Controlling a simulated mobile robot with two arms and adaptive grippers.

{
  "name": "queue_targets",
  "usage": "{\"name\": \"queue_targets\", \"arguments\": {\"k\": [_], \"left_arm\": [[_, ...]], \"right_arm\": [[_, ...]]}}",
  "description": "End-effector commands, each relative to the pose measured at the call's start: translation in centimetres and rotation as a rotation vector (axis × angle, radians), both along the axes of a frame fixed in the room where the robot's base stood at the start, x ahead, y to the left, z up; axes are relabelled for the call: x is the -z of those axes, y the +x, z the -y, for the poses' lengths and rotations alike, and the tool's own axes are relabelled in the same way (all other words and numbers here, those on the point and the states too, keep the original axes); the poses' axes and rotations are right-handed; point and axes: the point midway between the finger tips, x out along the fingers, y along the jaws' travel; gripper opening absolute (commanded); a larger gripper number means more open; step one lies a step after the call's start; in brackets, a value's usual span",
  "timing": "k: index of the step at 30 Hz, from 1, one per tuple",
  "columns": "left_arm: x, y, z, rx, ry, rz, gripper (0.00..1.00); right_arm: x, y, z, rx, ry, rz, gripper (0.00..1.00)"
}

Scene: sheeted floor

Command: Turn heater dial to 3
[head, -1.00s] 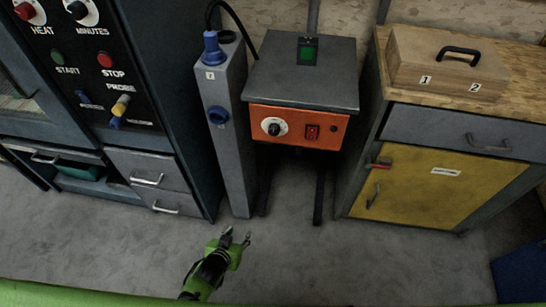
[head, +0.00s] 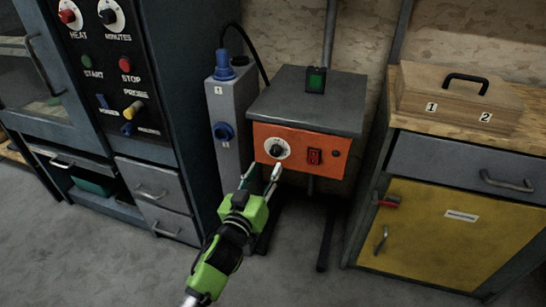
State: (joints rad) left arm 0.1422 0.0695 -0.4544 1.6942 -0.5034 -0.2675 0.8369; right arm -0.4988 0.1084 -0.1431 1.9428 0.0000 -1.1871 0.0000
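The heater is a grey-topped box with an orange front panel (head: 328,151). Its dial (head: 277,149) is a black knob on a white round plate at the panel's left. A red switch (head: 314,156) sits to the right of the dial. My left gripper (head: 262,172) is green and black with pale fingers. Its fingers are spread apart, pointing up at the panel, just below the dial. They look empty, and I cannot tell whether they touch the panel. The dial's numbers are too small to read. My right gripper does not show.
A grey post (head: 232,120) with blue fittings stands left of the heater. Further left is a dark cabinet with a HEAT knob (head: 67,16) and a MINUTES knob (head: 108,13). At right is a yellow-doored cabinet (head: 440,235) with a wooden box (head: 458,105) on top.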

Motion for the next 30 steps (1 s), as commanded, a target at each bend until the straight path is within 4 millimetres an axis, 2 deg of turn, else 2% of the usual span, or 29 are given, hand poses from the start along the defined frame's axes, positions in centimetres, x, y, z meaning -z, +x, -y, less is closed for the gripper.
{"name": "queue_targets", "arguments": {"k": [6, 12, 18, 25, 26, 30], "left_arm": [[0.1, 4.2, 1.3, 0.0, 0.001, 0.001, 0.4], [0.2, 6.6, 2.1, -0.001, -0.001, -0.001, 0.4], [0.1, 7.5, 2.4, -0.001, 0.001, -0.002, 0.4], [0.1, 7.5, 2.4, -0.001, 0.001, -0.002, 0.4], [0.1, 7.5, 2.4, -0.001, 0.001, -0.002, 0.37], [0.1, 7.5, 2.4, -0.001, 0.001, -0.002, 0.01]], "right_arm": [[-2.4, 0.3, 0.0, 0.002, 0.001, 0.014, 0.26], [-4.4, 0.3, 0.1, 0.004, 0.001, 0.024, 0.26], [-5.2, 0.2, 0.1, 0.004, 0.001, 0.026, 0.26], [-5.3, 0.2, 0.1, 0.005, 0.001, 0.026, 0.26], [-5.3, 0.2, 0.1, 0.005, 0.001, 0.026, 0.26], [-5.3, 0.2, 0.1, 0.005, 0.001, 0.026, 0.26]]}}
